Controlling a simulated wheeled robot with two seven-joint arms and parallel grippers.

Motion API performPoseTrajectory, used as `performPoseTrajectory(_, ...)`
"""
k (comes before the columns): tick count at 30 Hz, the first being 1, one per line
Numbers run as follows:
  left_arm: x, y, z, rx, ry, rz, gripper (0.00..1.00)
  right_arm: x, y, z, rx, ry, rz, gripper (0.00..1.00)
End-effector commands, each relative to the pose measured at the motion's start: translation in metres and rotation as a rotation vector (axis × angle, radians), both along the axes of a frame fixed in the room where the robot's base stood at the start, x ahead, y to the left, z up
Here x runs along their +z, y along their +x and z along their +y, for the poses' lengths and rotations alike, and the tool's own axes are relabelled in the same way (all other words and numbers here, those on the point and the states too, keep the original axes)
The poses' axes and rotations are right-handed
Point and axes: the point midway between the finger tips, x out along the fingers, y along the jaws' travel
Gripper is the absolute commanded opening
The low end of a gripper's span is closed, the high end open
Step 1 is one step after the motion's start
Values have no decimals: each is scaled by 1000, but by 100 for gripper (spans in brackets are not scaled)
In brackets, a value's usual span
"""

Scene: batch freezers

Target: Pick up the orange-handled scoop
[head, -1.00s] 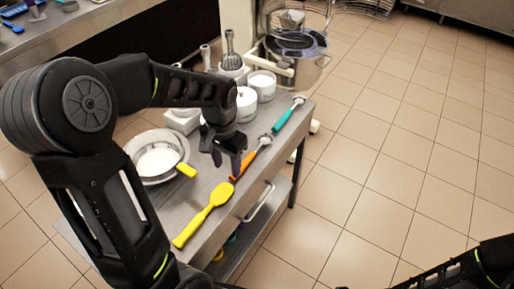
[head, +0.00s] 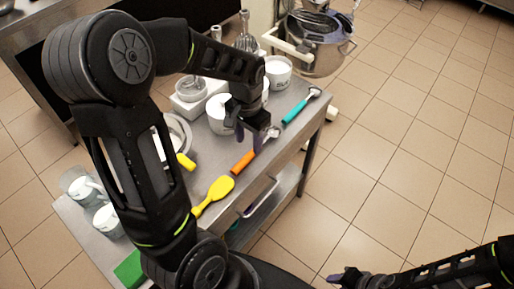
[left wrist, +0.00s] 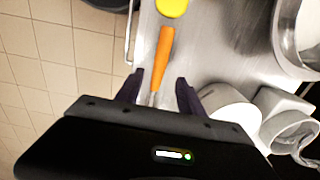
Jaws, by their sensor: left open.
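The orange-handled scoop (head: 243,162) lies on the steel table near its right edge, its metal end pointing away toward the upper right. In the left wrist view its orange handle (left wrist: 162,58) runs down the middle, with the metal shaft between my fingers. My left gripper (head: 249,137) is open above the scoop's shaft, its purple fingers on either side; it also shows in the left wrist view (left wrist: 160,88). The scoop's metal end is partly hidden by the gripper. My right gripper (head: 346,275) is low at the right, away from the table; its jaw opening is unclear.
A teal-handled scoop (head: 297,110) lies beyond, and a yellow spatula (head: 213,192) lies nearer. White containers (head: 278,72) stand behind the gripper. A mixer with a steel bowl (head: 318,52) is at the back. Mugs (head: 108,220) stand at the left. Open tiled floor lies right.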

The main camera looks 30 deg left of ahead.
Motion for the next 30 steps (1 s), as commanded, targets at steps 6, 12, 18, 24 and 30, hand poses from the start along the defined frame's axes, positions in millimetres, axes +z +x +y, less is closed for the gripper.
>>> performPoseTrajectory(6,-8,0,0,0,0,-1,45,0,0,0,0,0,0,36)
performPoseTrajectory(12,-9,0,0,-1,0,0,45,1,0,0,0,0,0,36)
performPoseTrajectory(18,-31,-2,-1,-1,-1,5,45,8,-1,0,0,-2,3,36)
performPoseTrajectory(24,-57,-2,-1,-1,0,3,45,10,-1,-1,-1,-3,4,36)
performPoseTrajectory(30,-60,-1,-1,-1,0,-1,45,10,-1,-1,-2,-3,4,36)
